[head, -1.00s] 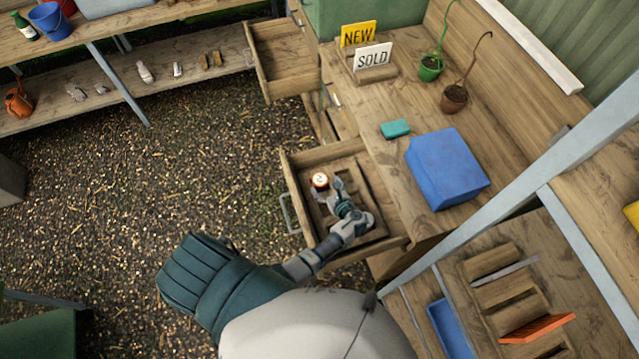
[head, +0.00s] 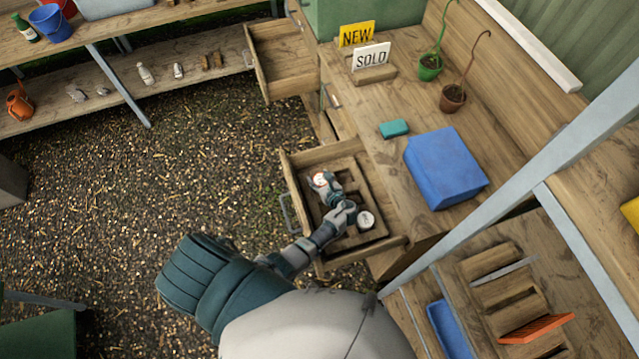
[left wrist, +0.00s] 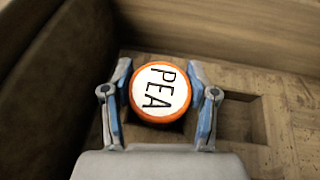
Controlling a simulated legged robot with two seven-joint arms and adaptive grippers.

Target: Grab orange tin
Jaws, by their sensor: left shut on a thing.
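The orange tin (left wrist: 161,91) has a white lid lettered PEA and sits between the two fingers of my left gripper (left wrist: 160,100) in the left wrist view. The fingers are shut on its sides. In the head view the tin (head: 320,179) is at the far left part of the open drawer (head: 290,190), partly covered by my left gripper (head: 323,183). My right gripper is not in view.
A second round tin with a pale lid (head: 365,220) sits in the drawer's wooden insert. Another drawer (head: 283,65) stands open behind. The bench holds a blue box (head: 445,168), a teal block (head: 394,128) and potted plants (head: 452,98).

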